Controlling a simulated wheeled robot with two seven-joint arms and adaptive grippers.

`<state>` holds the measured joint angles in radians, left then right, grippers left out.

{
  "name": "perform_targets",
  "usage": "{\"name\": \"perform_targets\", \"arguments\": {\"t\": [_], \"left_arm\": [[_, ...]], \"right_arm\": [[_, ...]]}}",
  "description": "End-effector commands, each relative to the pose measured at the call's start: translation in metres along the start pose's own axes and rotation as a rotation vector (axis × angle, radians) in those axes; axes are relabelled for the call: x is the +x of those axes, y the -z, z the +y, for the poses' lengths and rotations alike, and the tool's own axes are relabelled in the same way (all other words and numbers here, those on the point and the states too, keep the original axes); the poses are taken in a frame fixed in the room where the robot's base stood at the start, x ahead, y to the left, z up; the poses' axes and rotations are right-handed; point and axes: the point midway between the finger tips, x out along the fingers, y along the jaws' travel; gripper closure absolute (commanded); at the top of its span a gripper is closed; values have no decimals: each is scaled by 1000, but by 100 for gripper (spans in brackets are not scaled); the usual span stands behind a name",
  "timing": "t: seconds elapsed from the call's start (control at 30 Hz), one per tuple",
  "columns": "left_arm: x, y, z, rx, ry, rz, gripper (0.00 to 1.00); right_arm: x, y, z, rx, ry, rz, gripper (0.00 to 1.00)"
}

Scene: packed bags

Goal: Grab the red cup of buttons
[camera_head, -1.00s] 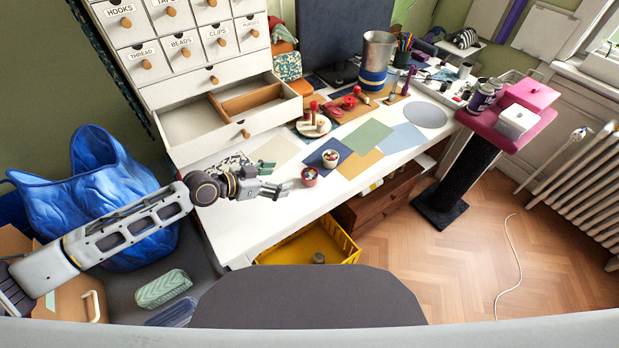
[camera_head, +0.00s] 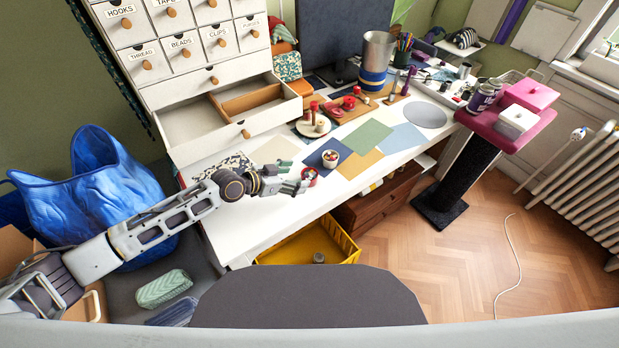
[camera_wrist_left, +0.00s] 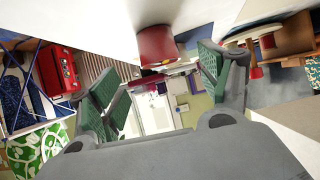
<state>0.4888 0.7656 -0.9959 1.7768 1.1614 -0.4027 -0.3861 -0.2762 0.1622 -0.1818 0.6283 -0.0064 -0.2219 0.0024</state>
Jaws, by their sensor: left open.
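The red cup of buttons (camera_head: 311,175) stands on the white desk near its front edge. Its contents are too small to make out clearly. My left gripper (camera_head: 297,175) is open, its fingers pointing at the cup, which is just beyond the fingertips and partly hidden by one of them. In the left wrist view the red cup (camera_wrist_left: 156,45) shows ahead, roughly between the two spread green-padded fingers (camera_wrist_left: 160,77). I cannot tell whether either finger touches it. My right gripper is not in view.
A wooden stand with red-topped pieces (camera_head: 313,124) is farther back. An open drawer (camera_head: 205,125) juts out at left. A yellow crate (camera_head: 335,236) lies below the desk.

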Motion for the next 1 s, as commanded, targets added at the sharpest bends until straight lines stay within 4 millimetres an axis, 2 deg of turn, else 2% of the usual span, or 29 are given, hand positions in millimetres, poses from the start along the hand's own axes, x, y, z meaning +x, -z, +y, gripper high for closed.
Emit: {"name": "perform_targets", "arguments": {"t": [0.23,0.6,0.77,1.0], "left_arm": [[15,0,0,-1,1,0,23],[17,0,0,0,0,0,23],[19,1,0,0,0,1,23],[34,1,1,0,-1,1,23]], "right_arm": [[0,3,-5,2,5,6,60],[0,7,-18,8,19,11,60],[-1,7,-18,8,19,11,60],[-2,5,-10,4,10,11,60]]}}
